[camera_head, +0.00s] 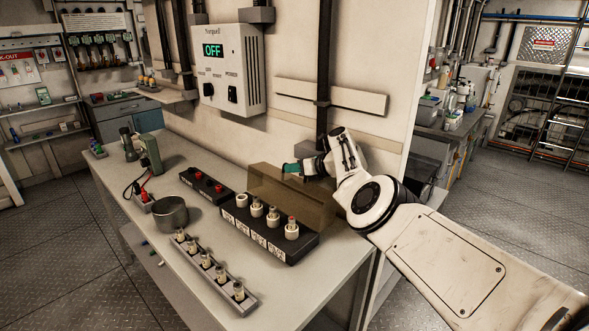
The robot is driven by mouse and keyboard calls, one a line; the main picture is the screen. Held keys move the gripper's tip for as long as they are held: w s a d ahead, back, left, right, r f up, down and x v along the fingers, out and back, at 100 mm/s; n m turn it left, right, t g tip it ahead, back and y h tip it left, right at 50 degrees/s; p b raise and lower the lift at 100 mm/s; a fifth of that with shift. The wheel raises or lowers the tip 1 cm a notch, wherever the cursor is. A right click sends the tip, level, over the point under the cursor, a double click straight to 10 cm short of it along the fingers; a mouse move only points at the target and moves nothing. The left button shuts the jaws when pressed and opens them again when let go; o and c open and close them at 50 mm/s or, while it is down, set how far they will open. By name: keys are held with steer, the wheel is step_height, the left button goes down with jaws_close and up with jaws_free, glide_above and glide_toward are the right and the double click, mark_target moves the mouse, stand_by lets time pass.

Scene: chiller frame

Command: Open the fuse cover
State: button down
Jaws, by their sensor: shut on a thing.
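The fuse cover (272,190) is a see-through brown panel. It stands raised along the back of the black fuse block (262,241), so the white fuses (273,218) in the block are uncovered. My gripper (293,169) is at the cover's top edge, right of its middle, and is shut on it. The fingertips are small and dark, so the exact grip is hard to see. My white arm reaches in from the right and hides the space behind the cover's right end.
The grey bench (190,265) also holds a fuse rack (213,270), a round metal pot (170,212), a black strip with red parts (207,186) and a meter (150,153). A control box reading OFF (229,66) hangs on the wall above.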

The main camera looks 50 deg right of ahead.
steer(key=c, duration=1.2)
jaws_free()
steer(key=shift+r, duration=0.1)
steer(key=shift+s+r+p, duration=0.35)
steer(key=shift+s+p, duration=0.1)
steer(key=shift+p, duration=0.45)
steer(key=shift+f+p+v, duration=0.2)
steer(key=shift+p+v, duration=0.45)
steer(key=shift+v, duration=1.75)
steer(key=shift+f+p+v, duration=0.2)
steer(key=shift+p+v, duration=0.4)
steer(key=shift+v, duration=1.8)
steer(key=shift+s, duration=0.1)
